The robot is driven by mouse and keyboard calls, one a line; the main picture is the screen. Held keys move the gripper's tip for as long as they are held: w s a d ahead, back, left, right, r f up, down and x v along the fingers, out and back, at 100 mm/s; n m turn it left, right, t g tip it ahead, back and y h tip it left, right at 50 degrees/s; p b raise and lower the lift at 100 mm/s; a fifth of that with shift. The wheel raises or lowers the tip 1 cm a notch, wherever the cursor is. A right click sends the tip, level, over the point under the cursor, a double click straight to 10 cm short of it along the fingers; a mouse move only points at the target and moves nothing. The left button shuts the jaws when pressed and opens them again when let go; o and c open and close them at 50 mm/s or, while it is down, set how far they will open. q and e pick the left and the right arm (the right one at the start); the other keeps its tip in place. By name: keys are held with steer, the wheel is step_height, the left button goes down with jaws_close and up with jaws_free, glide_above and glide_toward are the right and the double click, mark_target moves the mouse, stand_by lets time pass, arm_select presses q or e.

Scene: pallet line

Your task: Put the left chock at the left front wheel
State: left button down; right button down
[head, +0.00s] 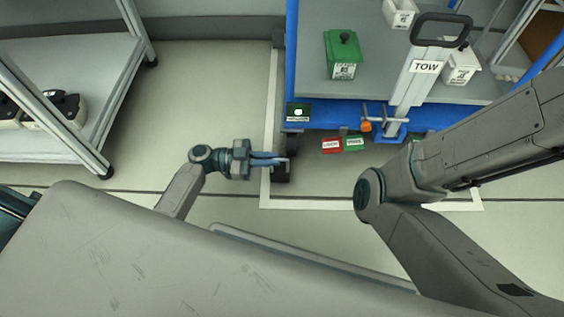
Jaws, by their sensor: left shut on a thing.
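My left gripper (284,161) reaches in from the left, low by the floor at the cart's front left corner. It is shut on a dark block, the left chock (282,174), partly hidden by the fingers. The blue cart (400,122) stands behind it with a grey deck. A dark wheel, the left front wheel (292,144), shows under the cart's corner, just beyond the chock. I cannot tell whether chock and wheel touch. My right arm crosses the right side, but its gripper is out of view.
A white floor line (268,120) frames the cart's bay. A red tag (331,145) and a green tag (355,143) show at the cart's front edge, near a tow handle (417,80). A green box (343,57) sits on the deck. A shelf rack (75,75) stands left.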

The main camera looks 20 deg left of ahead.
mark_target(283, 160)
arm_select(q)
steer(key=d, duration=0.1)
steer(key=d+b, duration=0.1)
steer(key=w+d+f+b, duration=0.1)
steer(key=shift+d, duration=0.3)
steer(key=shift+a, duration=0.1)
steer(key=shift+f, duration=0.2)
steer(key=c, duration=1.5)
jaws_free()
steer(key=shift+r, duration=0.2)
steer(key=p+v, duration=0.4)
steer(key=v, duration=0.8)
